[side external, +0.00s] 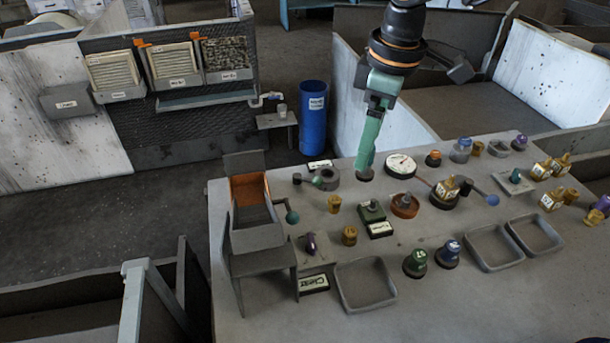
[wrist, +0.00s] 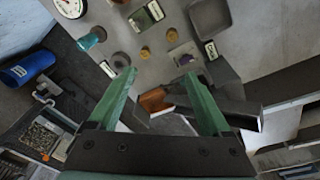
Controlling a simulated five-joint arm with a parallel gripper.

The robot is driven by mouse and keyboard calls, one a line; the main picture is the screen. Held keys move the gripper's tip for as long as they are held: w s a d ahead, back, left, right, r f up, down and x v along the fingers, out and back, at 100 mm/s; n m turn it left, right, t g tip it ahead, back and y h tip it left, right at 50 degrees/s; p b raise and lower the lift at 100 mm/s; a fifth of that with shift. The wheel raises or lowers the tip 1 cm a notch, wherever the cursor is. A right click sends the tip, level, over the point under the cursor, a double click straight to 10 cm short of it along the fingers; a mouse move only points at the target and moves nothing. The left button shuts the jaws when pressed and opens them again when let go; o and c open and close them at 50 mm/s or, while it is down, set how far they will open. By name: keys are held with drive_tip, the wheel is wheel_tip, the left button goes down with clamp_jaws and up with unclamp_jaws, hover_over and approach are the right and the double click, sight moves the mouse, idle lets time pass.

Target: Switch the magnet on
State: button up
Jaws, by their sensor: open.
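I cannot read any label clearly enough to say which device is the magnet switch. A dark box with a knob on top (side external: 371,211) stands mid-table in the side view, with a small white label (side external: 381,229) in front of it. A grey ring-shaped part (side external: 325,179) with a short lever sits further back, near another white label (side external: 320,164). My gripper (side external: 366,173) points down above the back of the table. In the wrist view my gripper (wrist: 158,80) is open and empty, with both green fingers apart.
A round gauge (side external: 400,164) is close to the right of my gripper. An orange-lined chute (side external: 250,190) stands at the left. Several brass weights (side external: 551,200) and knobs crowd the right side. Empty grey trays (side external: 364,285) lie in front. A blue bin (side external: 313,118) stands behind the table.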

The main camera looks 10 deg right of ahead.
sight(311, 239)
drive_tip(key=s+a+f+n+g, duration=0.1)
drive_tip(key=s+a+f+n, duration=0.1)
drive_tip(key=a+f+n, duration=0.6)
drive_tip(key=shift+m+h, duration=0.4)
drive_tip(key=shift+m, duration=0.4)
drive_tip(key=f, duration=0.3)
drive_tip(key=a+f, duration=0.1)
drive_tip(key=f, duration=0.6)
drive_tip(key=shift+w+a+f, duration=0.15)
drive_tip(key=shift+f, duration=0.25)
clamp_jaws()
drive_tip(key=shift+r+m, duration=0.1)
drive_tip(key=shift+m, duration=2.8)
